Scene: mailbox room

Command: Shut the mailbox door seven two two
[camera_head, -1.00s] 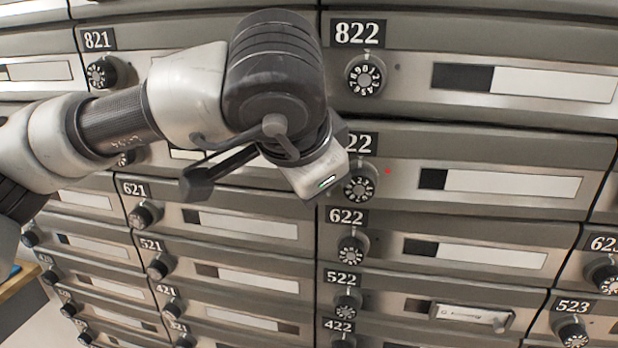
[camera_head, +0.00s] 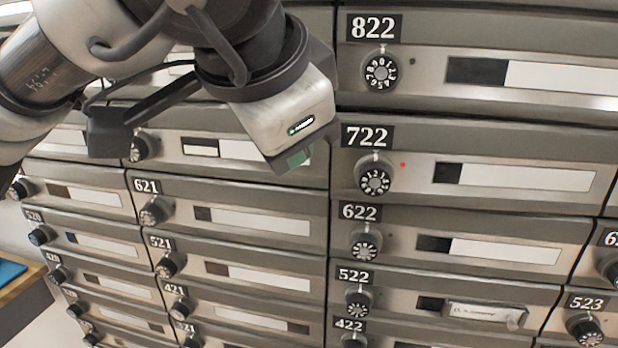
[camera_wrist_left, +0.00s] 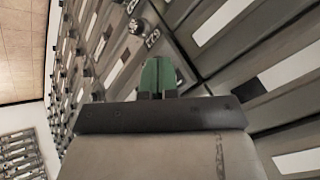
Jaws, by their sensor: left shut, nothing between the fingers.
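The mailbox door 722 (camera_head: 500,205) is a grey metal front with a black number plate, a round dial (camera_head: 374,178) and a white label strip. It looks roughly flush with the doors around it; a small gap cannot be ruled out. A small red dot shows beside its dial. My left gripper (camera_head: 298,158) is just left of the 722 plate, in front of the neighbouring column. Its green fingertips are together and empty; they also show in the left wrist view (camera_wrist_left: 158,76). Whether they touch any door cannot be told. My right gripper is not in view.
Door 822 (camera_head: 430,92) is above and door 622 (camera_head: 400,250) below, both with protruding dials. More mailboxes with dials fill the wall. A wooden surface with a blue item (camera_head: 12,271) is at the lower left.

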